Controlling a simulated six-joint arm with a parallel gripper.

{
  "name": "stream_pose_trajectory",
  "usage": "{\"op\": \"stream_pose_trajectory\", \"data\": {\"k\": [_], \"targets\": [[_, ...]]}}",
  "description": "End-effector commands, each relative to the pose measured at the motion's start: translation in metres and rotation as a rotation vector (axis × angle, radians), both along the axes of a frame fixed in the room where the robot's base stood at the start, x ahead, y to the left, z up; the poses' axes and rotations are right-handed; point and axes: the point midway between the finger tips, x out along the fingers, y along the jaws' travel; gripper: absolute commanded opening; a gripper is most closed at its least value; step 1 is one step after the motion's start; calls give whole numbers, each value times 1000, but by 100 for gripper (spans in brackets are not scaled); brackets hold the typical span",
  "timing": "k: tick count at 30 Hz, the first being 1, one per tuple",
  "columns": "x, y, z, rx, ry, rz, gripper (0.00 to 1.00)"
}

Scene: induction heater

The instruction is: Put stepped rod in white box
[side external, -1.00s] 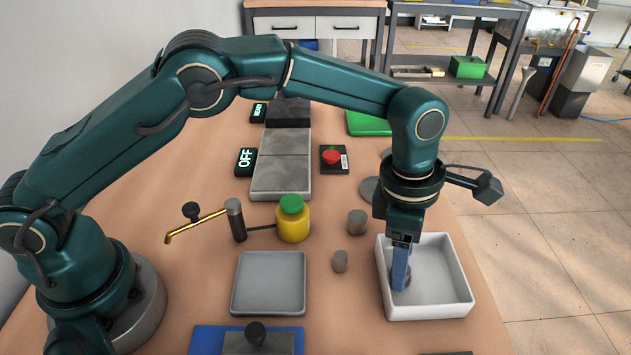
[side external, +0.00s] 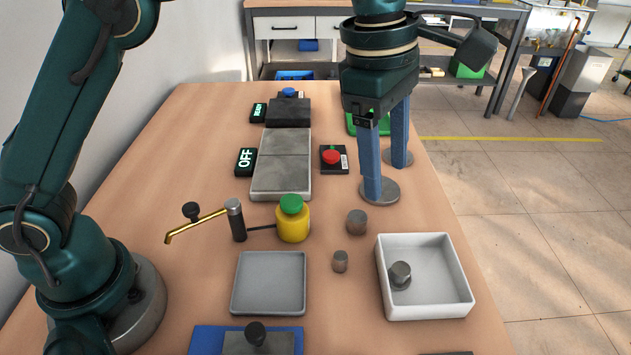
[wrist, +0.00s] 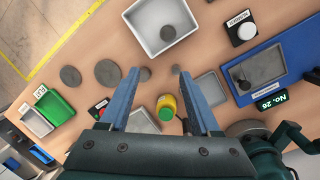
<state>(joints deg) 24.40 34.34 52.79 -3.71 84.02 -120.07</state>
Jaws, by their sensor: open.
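The white box (side external: 459,302) stands at the right front of the table; it also shows at the top of the wrist view (wrist: 141,20). A dark grey metal piece (side external: 400,272), which looks like the stepped rod, is inside it near the left wall. It shows a round top and a wider part lower down. In the wrist view it is a round grey end (wrist: 168,33). My gripper (side external: 386,178) is open with nothing between its blue fingers. It is up and behind the box, clear of it. In the wrist view its fingers (wrist: 158,74) are wide apart.
Two small grey cylinders (side external: 357,222) (side external: 340,261) stand left of the box. Flat grey discs (side external: 386,191) show behind them. A yellow bottle (side external: 292,221), a brass nozzle (side external: 196,225), a grey tray (side external: 270,284) and a red button (side external: 332,157) are further left.

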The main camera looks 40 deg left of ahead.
Motion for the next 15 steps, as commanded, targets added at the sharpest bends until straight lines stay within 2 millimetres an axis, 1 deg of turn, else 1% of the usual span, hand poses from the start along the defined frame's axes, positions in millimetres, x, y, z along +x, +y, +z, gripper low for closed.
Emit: {"op": "stream_pose_trajectory", "data": {"k": [1,4,6,11,15], "targets": [[-5,15,13,9,-40,-83,64],[-16,42,27,43,-112,-276,64],[-27,59,35,76,-161,-413,64],[-59,96,41,175,-264,-720,64],[-91,124,34,289,-334,-990,64]]}}
